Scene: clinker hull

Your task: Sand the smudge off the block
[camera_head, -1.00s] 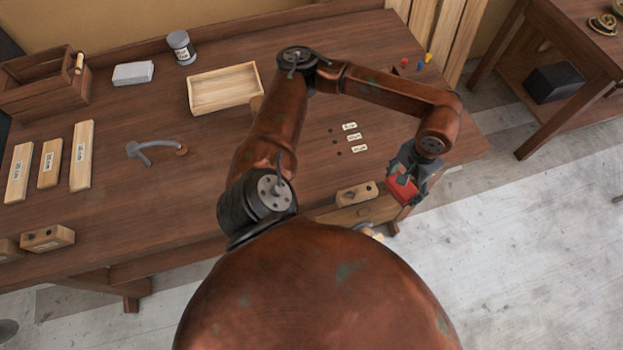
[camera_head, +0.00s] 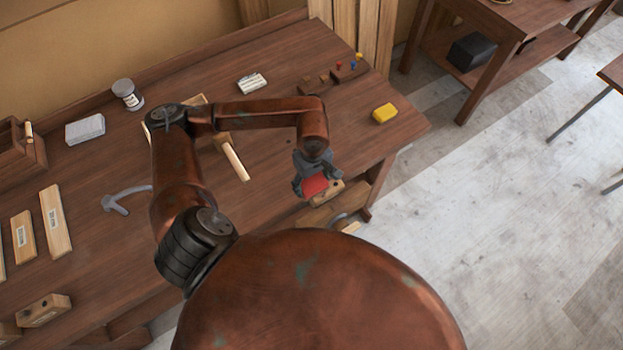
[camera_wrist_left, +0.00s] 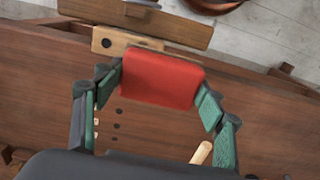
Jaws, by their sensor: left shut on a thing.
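My left gripper (camera_head: 313,184) is shut on a red block (camera_head: 316,184). The left wrist view shows the red block (camera_wrist_left: 160,80) across its fingertips (camera_wrist_left: 160,84). A pale wooden block (camera_head: 328,193) is at the table's front edge, under and beside the red block, which partly covers it. In the left wrist view, the wooden block (camera_wrist_left: 128,44) has a round dark spot near its left end; I cannot tell whether that is a hole or the smudge. I cannot tell whether the red and wooden blocks touch. My right gripper is not in view.
A grey curved tool (camera_head: 122,200), a jar (camera_head: 128,94) and labelled wooden strips (camera_head: 55,220) are at left. Open floor lies right.

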